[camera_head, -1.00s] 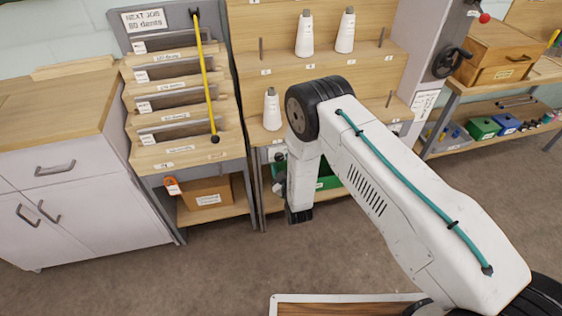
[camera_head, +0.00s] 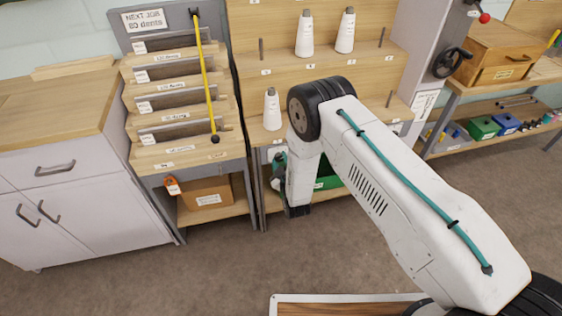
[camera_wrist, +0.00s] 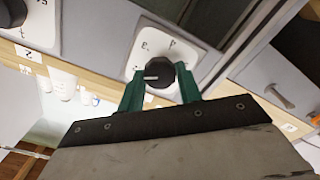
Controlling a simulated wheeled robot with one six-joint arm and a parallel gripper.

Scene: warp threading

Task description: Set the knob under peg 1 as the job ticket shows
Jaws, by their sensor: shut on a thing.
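My gripper (camera_wrist: 157,82) has its two green fingers shut on a dark round knob (camera_wrist: 161,73) in the wrist view. The knob sits on a white plate (camera_wrist: 146,44) with letters, partly readable as "e" and "P". A pale pointer line on the knob points left in the tilted picture. In the head view my gripper (camera_head: 279,170) is low at the front of the peg rack (camera_head: 335,98), mostly behind my arm. The knob is hidden there. A printed sheet (camera_head: 425,104) hangs on the grey post; its text is too small to read.
A second dark knob (camera_wrist: 12,12) on its own white plate is at the wrist view's upper left, with a tag "2" (camera_wrist: 28,53) beside it. White thread cones (camera_head: 305,36) stand on the rack. A sign (camera_head: 145,20) reads "NEXT JOB 80 dents".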

